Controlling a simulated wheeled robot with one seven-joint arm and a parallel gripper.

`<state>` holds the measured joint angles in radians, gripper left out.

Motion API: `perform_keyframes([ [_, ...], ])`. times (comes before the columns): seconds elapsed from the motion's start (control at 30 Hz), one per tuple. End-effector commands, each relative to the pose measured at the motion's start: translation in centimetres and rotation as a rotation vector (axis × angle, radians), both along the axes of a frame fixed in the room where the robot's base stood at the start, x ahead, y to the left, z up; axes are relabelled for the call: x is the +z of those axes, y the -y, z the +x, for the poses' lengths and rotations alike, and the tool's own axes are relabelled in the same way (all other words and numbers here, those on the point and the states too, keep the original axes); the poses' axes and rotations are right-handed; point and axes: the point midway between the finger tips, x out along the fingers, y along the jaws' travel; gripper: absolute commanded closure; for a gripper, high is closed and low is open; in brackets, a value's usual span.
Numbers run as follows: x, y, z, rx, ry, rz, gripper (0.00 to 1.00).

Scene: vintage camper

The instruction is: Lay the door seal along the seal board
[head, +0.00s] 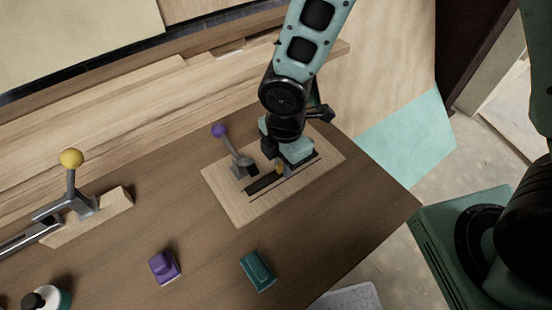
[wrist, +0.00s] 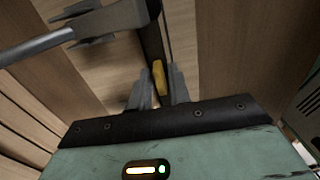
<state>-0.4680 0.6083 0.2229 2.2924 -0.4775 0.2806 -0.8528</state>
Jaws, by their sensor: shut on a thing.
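The seal board (head: 222,192) is a pale wooden plate on the brown table; its bare wood also shows in the wrist view (wrist: 120,70). A dark strip (head: 262,183), which looks like the door seal, lies along the board and also shows in the wrist view (wrist: 152,42). A thin dark line runs beside it. My gripper (head: 281,169) is down over the strip. In the wrist view its fingers (wrist: 159,88) are closed about a small yellow tab (wrist: 158,72) on the strip. How the tab joins the strip is hidden by the fingers.
A grey lever with a purple knob (head: 218,131) stands on the board, close left of my gripper. Left are a yellow-knobbed lever (head: 71,158), a purple block (head: 165,267) and a teal block (head: 257,271). The front middle of the table is mostly clear.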

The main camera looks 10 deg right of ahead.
Motion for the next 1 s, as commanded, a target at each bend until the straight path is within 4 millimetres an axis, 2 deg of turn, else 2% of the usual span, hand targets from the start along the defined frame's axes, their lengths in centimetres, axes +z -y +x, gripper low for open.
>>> perform_keyframes([
  [0.07, -0.68, 0.13, -0.04, 0.001, 0.001, 0.000, 1.00],
  [0.53, -1.10, 0.21, -0.09, 0.002, 0.001, 0.000, 1.00],
  [0.57, -1.01, 0.21, -0.08, 0.002, 0.001, 0.000, 0.75],
  [0.6, -0.95, 0.21, -0.08, 0.001, 0.001, 0.000, 0.64],
  [0.63, -0.95, 0.21, -0.08, 0.002, 0.001, 0.000, 0.59],
  [1.0, -0.32, 0.21, -0.06, 0.002, 0.001, 0.000, 0.59],
])
